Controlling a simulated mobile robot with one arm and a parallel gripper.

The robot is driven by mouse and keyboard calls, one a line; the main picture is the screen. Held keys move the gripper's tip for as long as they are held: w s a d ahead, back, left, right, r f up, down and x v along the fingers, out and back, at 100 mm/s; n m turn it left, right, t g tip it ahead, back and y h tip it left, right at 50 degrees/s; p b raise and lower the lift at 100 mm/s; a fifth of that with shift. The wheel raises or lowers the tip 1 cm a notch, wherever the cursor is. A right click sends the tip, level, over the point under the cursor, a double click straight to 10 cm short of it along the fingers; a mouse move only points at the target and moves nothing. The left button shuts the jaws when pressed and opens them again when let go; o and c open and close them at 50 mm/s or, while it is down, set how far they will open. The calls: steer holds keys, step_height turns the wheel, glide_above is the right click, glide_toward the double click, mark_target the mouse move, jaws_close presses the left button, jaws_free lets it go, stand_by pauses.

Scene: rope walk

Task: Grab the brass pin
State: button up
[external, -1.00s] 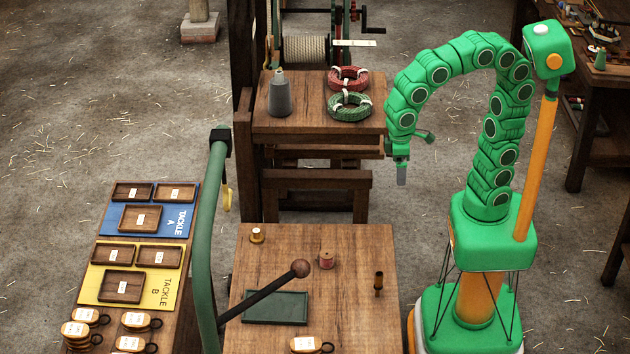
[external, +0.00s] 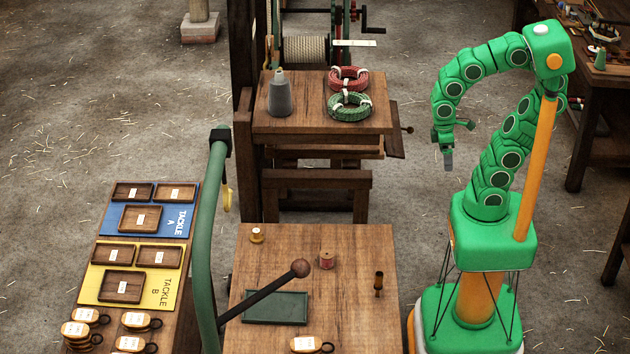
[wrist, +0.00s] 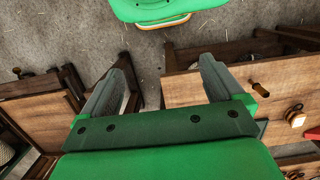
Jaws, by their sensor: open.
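An upright, narrow brown-gold piece (external: 378,283) stands near the right edge of the front table; it looks like a pin, but I cannot tell for sure that it is the brass one. It also shows in the wrist view (wrist: 260,90). My gripper (external: 448,158) is open and empty, raised in the air right of the back bench, well behind and above the front table.
Rope coils (external: 350,105) lie on the back bench.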

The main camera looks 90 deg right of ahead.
steer(key=c, duration=0.7)
steer(key=shift+o, duration=0.2)
